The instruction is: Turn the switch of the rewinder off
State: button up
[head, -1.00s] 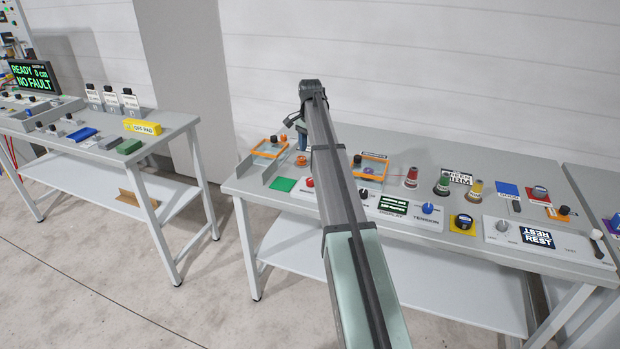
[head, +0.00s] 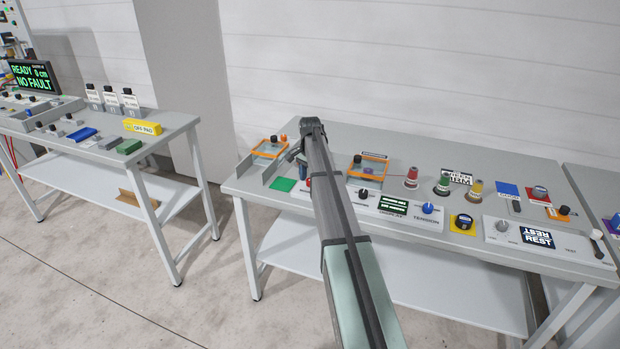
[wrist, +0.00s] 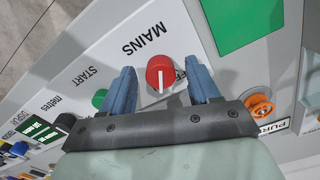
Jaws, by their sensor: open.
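A round red switch knob (wrist: 157,68) with a white pointer line sits on a white panel (wrist: 110,68) beside the word MAINS in the wrist view. Its pointer points down in that picture, toward my gripper's body. A small label next to it is partly hidden. My gripper (wrist: 162,74) is open, with its two blue fingers on either side of the knob; I see a gap on both sides and cannot tell the height. In the head view the red knob (head: 309,182) shows only partly beside my arm, which hides much of the gripper.
A green START button (wrist: 99,98), an orange knob (wrist: 259,106) and a green square (wrist: 243,20) lie around the knob. In the head view, orange-framed trays (head: 369,168) and cones (head: 411,178) stand on the table. A second table (head: 165,131) is at left, across a gap.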

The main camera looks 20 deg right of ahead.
jog(key=shift+c, duration=0.2)
jog(key=c, duration=1)
jog(key=shift+n, duration=0.3)
jog(key=n, duration=0.5)
jog(key=shift+d+n, duration=0.1)
jog(key=shift+n, duration=0.2)
jog(key=n, duration=0.5)
jog(key=shift+n, duration=0.3)
jog(key=o, duration=1)
